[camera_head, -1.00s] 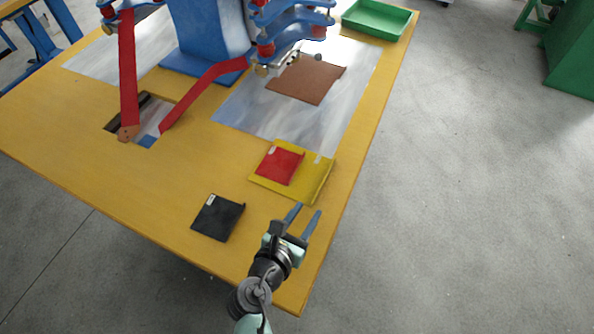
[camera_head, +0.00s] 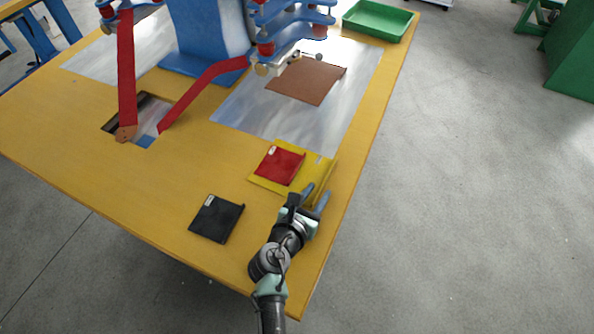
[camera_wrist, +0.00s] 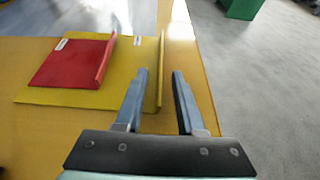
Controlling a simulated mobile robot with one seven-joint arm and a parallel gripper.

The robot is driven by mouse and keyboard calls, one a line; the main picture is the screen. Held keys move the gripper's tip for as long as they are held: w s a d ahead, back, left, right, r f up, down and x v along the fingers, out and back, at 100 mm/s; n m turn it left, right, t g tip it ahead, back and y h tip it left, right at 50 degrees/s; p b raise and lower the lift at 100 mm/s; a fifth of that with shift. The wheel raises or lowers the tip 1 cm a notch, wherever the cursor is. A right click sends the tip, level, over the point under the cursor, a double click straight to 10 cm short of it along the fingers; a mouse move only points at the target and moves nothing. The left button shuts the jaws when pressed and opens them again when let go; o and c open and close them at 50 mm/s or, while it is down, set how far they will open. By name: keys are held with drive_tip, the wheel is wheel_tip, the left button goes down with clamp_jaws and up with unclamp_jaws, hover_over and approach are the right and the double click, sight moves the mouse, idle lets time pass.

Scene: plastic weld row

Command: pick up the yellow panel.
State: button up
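The yellow panel (camera_head: 320,167) lies flat on the yellow table, with a raised lip along its right edge. The red panel (camera_head: 280,166) lies on top of it and covers much of its left part. In the wrist view the yellow panel (camera_wrist: 128,78) is ahead and to the left, with the red panel (camera_wrist: 70,64) on it. My gripper (camera_head: 317,193) is open and empty at the panel's near right corner. In the wrist view, the raised lip lies just ahead between the open fingers (camera_wrist: 162,72); contact cannot be told.
A black panel (camera_head: 216,218) lies on the table to the left of my gripper. A brown panel (camera_head: 306,80) lies on a metal sheet (camera_head: 345,110) beneath the blue machine (camera_head: 209,35). A green tray (camera_head: 378,20) stands at the far right corner. The table's right edge is close.

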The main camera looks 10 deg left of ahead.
clamp_jaws()
